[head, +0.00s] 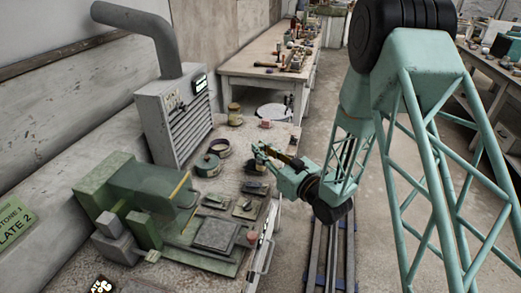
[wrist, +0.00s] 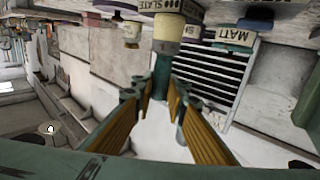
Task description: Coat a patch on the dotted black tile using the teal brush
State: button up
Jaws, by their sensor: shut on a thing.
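My gripper (head: 262,152) is held out over the right edge of the bench in the head view, near the jars. In the wrist view its two fingers with orange pads (wrist: 160,97) are shut on a teal upright piece (wrist: 162,72), which I take to be the teal brush. Its bristles cannot be made out. Several small dark tiles (head: 215,201) lie on the bench, below and left of my gripper in the head view. Another dark tile (head: 255,188) lies nearer to it. They are too small to tell which one is dotted.
A green machine (head: 140,190) stands at the left, with a larger dark plate (head: 215,235) in front. Round tins (head: 208,165) and small jars (head: 235,115) stand by the vent. Labelled jars (wrist: 232,40) show in the wrist view.

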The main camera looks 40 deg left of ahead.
jog(key=shift+d, duration=0.1)
jog(key=shift+w+d+b, duration=0.2)
jog(key=shift+d+b, duration=0.15)
jog(key=shift+b, duration=0.15)
jog(key=shift+a, duration=0.1)
jog(key=shift+s+a+b, duration=0.4)
jog(key=shift+a, duration=0.35)
dwell(0.5)
jog(key=shift+s+a+b, duration=0.35)
jog(key=shift+a+b, duration=0.05)
jog(key=shift+a, duration=0.45)
dwell(0.4)
jog(key=shift+w+d+b, duration=0.4)
jog(key=shift+d+b, duration=0.15)
jog(key=shift+d, duration=0.3)
